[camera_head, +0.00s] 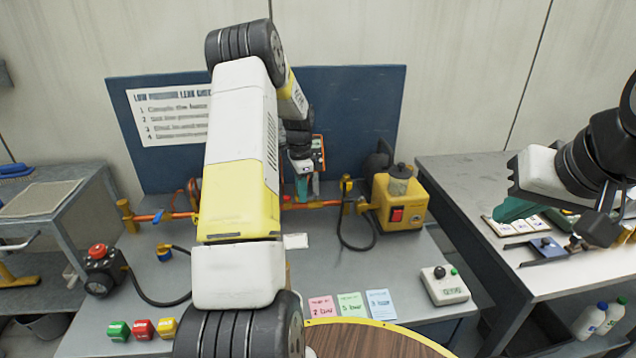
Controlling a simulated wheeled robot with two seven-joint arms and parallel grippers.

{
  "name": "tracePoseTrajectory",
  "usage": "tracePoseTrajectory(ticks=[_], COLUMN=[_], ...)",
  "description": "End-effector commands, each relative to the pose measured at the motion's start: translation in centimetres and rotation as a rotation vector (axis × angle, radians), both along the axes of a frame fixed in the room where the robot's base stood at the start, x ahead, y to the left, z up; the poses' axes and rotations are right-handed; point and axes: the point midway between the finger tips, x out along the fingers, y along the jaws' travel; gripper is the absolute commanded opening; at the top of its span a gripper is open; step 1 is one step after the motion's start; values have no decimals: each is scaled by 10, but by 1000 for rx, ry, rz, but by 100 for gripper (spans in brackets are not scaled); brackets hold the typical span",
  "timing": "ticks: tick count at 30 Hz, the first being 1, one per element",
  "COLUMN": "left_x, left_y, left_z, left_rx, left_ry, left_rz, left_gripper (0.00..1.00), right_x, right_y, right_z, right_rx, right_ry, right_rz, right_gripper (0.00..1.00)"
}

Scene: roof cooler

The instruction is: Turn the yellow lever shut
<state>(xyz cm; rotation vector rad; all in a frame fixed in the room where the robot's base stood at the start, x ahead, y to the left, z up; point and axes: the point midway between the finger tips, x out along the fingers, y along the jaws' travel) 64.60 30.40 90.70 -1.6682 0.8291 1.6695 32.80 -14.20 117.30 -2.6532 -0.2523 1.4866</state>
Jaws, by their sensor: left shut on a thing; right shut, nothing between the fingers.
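An orange pipe (270,206) with yellow fittings runs across the grey bench in front of the blue board. My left arm reaches over the bench, and my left gripper (303,190) points down at the pipe's middle, its teal fingers shut on a part there. That part is at the yellow fitting (322,204) and seems to be the yellow lever, but fingers and arm hide most of it, so its angle cannot be told. My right gripper (512,210) is shut and empty above the right-hand table.
A yellow machine (399,203) with a red switch and black hose stands right of the pipe. A black device (103,270) with a red knob stands left. The right table (460,180) holds small items.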

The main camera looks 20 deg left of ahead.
Motion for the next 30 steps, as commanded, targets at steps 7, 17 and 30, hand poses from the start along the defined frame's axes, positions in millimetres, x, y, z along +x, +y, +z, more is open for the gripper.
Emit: tracePoseTrajectory(ticks=[7, 17, 30], left_x=[-7, -14, -17], left_y=[-7, -20, -38], left_z=[1, 1, 1], left_rx=[0, -1, 0], left_ry=[-1, -2, -2], left_rz=[211, 526, 942], left_gripper=[0, 0, 0], right_x=[0, 0, 0], right_y=[0, 0, 0], right_z=[0, 0, 0], right_rx=[0, 0, 0], right_ry=[0, 0, 0], right_rz=[0, 0, 0], right_gripper=[0, 0, 0])
